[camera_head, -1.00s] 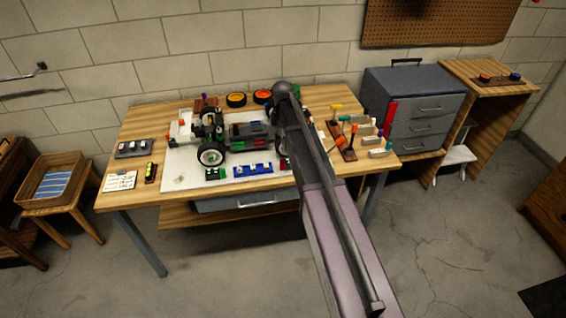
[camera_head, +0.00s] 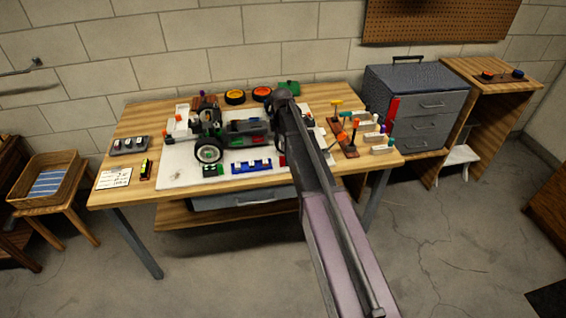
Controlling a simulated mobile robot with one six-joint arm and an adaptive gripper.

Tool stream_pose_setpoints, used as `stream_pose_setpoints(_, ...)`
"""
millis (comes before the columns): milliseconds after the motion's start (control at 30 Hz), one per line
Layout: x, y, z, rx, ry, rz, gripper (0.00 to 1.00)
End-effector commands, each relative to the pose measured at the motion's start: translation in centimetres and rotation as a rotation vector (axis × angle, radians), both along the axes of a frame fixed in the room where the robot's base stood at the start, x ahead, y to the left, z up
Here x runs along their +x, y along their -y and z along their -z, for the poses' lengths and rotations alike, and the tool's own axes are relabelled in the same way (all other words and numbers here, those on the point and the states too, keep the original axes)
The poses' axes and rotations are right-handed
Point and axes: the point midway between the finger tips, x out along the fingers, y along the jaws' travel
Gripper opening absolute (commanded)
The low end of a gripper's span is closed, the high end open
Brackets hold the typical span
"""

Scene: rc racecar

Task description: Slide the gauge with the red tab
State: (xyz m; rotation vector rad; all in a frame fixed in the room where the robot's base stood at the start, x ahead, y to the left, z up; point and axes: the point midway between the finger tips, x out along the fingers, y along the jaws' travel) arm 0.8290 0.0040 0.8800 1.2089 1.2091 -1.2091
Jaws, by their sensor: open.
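I cannot single out a gauge with a red tab at this size. Several small pale blocks (camera_head: 380,149) with coloured tips, among them purple, blue and green, stand at the table's right end. A dark tray (camera_head: 129,146) with small light pieces lies at the left end, too small to read. My arm crosses the middle of the view, with its dark joint above the table's back half. My gripper is not visible; the arm hides part of the table and the right end of the toy car (camera_head: 235,132).
The car stands on a white mat (camera_head: 182,175) on the wooden table (camera_head: 130,190). Orange-rimmed wheels (camera_head: 235,97) and a green piece (camera_head: 289,88) lie behind it. A rack of orange- and yellow-handled tools (camera_head: 342,132) and a grey drawer cabinet (camera_head: 418,105) are at right.

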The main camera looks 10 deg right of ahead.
Motion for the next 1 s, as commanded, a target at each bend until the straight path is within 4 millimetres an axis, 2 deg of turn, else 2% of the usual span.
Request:
stream_pose_setpoints(100, 0.0, 0.0, 1.3, 0.000, 0.000, 0.000, 0.60)
stream_pose_setpoints(1000, 0.0, -0.1, 7.8, 0.000, 0.000, -0.001, 0.60)
